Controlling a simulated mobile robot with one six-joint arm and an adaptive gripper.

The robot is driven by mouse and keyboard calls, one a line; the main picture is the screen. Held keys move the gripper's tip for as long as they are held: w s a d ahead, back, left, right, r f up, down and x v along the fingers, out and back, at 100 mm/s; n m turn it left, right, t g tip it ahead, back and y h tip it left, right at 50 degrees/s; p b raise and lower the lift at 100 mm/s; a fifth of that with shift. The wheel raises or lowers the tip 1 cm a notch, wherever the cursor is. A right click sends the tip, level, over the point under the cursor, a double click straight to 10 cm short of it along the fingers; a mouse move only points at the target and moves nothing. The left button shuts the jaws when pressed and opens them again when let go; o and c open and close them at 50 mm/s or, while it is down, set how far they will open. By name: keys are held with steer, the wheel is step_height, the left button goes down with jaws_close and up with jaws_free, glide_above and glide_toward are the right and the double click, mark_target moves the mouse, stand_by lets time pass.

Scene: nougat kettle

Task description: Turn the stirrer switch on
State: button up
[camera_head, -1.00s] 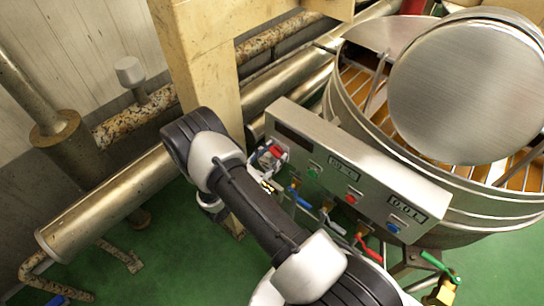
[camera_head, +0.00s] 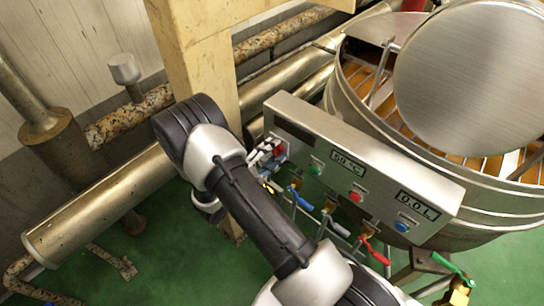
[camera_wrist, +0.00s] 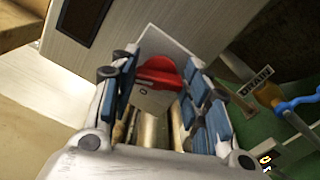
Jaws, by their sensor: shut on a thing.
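The red stirrer switch (camera_wrist: 160,72) sits on a pale plate at the left end of the steel control panel (camera_head: 375,170). In the wrist view it shows between the blue-padded fingers of my gripper (camera_wrist: 158,82), which are shut on it. In the head view the red switch (camera_head: 279,149) is partly hidden by my gripper (camera_head: 265,157). Its exact turn position cannot be made out.
The panel carries a green button (camera_head: 316,168), a red button (camera_head: 356,196), a blue button (camera_head: 402,226) and displays. Valves with blue (camera_head: 300,199) and red (camera_head: 375,251) handles hang below. The round kettle (camera_head: 360,110) stands behind, and a cream post (camera_head: 200,70) is close on the left.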

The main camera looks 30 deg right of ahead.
steer(key=shift+f+m+b, duration=0.15)
steer(key=shift+m+b, duration=1.15)
steer(key=shift+m, duration=0.9)
steer(key=o, duration=1.1)
steer(key=shift+c, duration=0.2)
steer(key=v, duration=1.2)
